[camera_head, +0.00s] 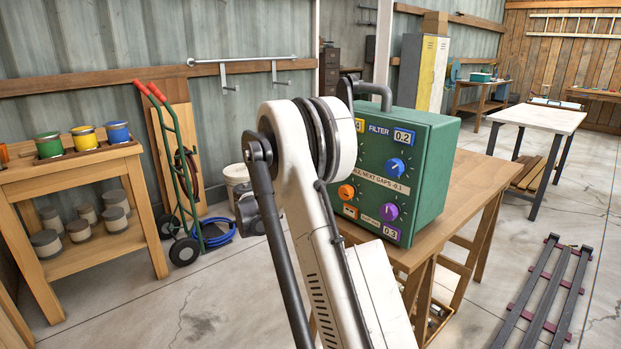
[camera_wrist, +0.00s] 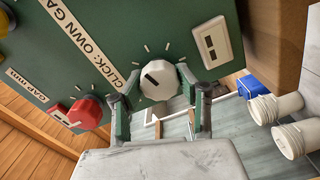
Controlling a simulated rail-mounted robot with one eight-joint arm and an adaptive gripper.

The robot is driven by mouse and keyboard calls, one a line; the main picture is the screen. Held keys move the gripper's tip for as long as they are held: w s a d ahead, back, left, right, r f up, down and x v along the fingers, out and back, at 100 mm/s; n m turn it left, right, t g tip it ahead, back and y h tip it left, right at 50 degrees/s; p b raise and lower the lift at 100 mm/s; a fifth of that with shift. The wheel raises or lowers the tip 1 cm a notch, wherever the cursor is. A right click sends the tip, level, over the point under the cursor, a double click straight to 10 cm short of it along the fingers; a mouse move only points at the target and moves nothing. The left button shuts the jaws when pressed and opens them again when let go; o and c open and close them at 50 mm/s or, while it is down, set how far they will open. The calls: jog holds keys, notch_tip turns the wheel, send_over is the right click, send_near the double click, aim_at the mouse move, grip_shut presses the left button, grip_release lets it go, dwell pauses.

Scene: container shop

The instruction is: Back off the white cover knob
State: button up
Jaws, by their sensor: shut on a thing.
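The white cover knob (camera_wrist: 159,80) is on the green panel of a box (camera_wrist: 95,45) in the wrist view. It has a dark slot-like mark and short tick lines around it. My gripper (camera_wrist: 161,92) has one finger at each side of the knob and is shut on it. In the head view the green box (camera_head: 436,165) stands on a wooden table (camera_head: 470,185). My arm covers the left part of its face there, so the white knob and my gripper are hidden in that view.
A red knob (camera_wrist: 88,113) is left of the white one in the wrist view, and a white label plate (camera_wrist: 211,42) is to the right. The head view shows blue (camera_head: 396,165), orange (camera_head: 346,192) and purple (camera_head: 389,212) knobs.

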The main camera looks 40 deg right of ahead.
jog(key=n, duration=0.5)
jog(key=shift+f+n, duration=0.1)
jog(key=shift+n, duration=0.2)
dwell(0.4)
jog(key=o, duration=1.2)
jog(key=shift+c, duration=0.2)
jog(key=a, duration=1.2)
